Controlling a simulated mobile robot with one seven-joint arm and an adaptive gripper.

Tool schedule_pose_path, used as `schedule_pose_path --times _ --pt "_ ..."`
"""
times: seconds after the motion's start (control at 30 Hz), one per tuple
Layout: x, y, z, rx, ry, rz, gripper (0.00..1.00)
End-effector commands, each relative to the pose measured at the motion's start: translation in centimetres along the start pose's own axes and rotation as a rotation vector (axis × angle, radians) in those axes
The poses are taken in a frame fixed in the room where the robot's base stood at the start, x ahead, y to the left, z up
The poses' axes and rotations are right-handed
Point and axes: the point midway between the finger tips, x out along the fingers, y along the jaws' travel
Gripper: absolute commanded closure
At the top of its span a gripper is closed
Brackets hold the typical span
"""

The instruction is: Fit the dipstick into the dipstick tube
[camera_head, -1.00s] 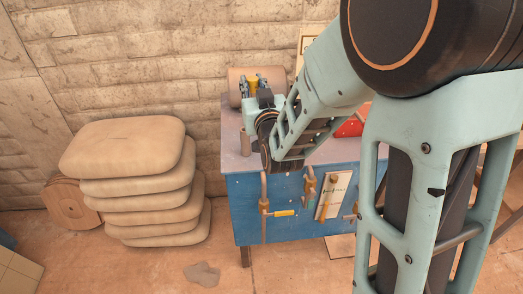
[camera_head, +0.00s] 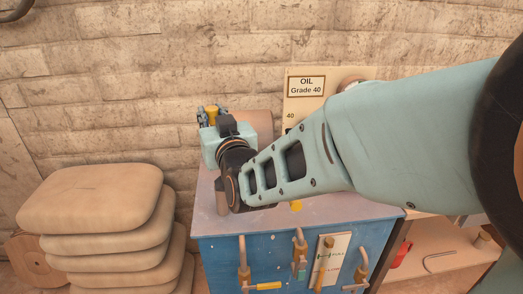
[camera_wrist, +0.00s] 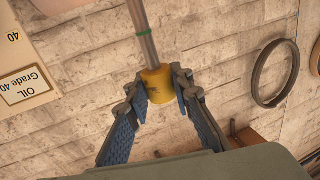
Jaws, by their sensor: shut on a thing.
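My gripper (camera_wrist: 160,90) is shut on the yellow head of the dipstick (camera_wrist: 158,85), with one fingertip on each side. A short upright brown-grey post (camera_head: 221,197) stands at the top's left edge. I cannot tell whether it is the dipstick tube.
The blue tank (camera_head: 215,255) has valves and a gauge plate (camera_head: 333,262) on its front. A brown drum (camera_head: 262,125) lies behind my wrist. An "OIL Grade 40" board (camera_head: 300,110) stands at the back. Stacked sacks (camera_head: 95,200) are on the left.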

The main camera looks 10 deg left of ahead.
Motion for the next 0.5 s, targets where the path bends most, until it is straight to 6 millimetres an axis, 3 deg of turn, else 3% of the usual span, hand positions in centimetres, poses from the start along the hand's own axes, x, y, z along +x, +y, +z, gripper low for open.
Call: schedule_pose_path --times 0.3,0.5 --pt "0.0 -0.1 8.5 -0.001 -0.007 -0.001 1.00" --pt "0.0 -0.1 12.2 0.000 -0.003 -0.001 1.00"
